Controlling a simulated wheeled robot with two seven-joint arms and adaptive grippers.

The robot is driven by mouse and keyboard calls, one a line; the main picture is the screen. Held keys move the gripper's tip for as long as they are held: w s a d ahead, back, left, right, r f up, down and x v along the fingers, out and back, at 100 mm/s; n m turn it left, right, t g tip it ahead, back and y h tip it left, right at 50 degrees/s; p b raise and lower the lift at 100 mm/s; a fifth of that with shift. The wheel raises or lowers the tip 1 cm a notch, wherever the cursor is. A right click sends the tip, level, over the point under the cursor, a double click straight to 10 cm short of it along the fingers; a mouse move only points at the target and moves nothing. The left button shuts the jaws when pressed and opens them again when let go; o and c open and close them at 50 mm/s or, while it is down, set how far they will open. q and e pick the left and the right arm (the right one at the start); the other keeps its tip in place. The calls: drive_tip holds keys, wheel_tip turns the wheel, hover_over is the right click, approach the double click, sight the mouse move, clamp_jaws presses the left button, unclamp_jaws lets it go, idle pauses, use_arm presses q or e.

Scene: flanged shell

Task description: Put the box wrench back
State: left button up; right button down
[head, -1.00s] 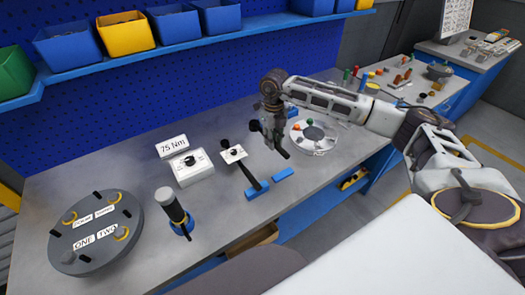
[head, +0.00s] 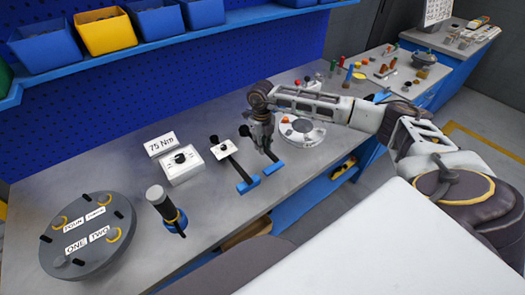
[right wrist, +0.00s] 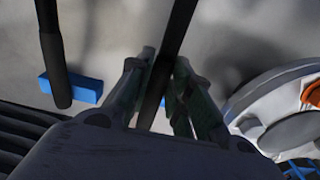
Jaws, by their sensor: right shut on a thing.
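The box wrench is a dark bar (head: 273,157) in the head view, with a knob-like end left of my right gripper (head: 264,146). That gripper is shut on the bar, which also shows between the fingers in the right wrist view (right wrist: 180,30). The bar's near end is at the right blue rest block (head: 274,168); I cannot tell whether it touches. The fingers hide part of the bar. My left gripper is not in view.
A white dial box (head: 183,165), a dark upright tool (head: 163,207) and a round grey flanged shell (head: 95,262) stand left.

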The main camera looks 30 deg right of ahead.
drive_tip(key=shift+f, duration=1.85)
drive_tip(key=c, duration=1.3)
unclamp_jaws()
drive_tip(key=shift+w+r+b, duration=0.2)
drive_tip(key=shift+r+b, duration=0.3)
drive_tip(key=shift+r, duration=5.6)
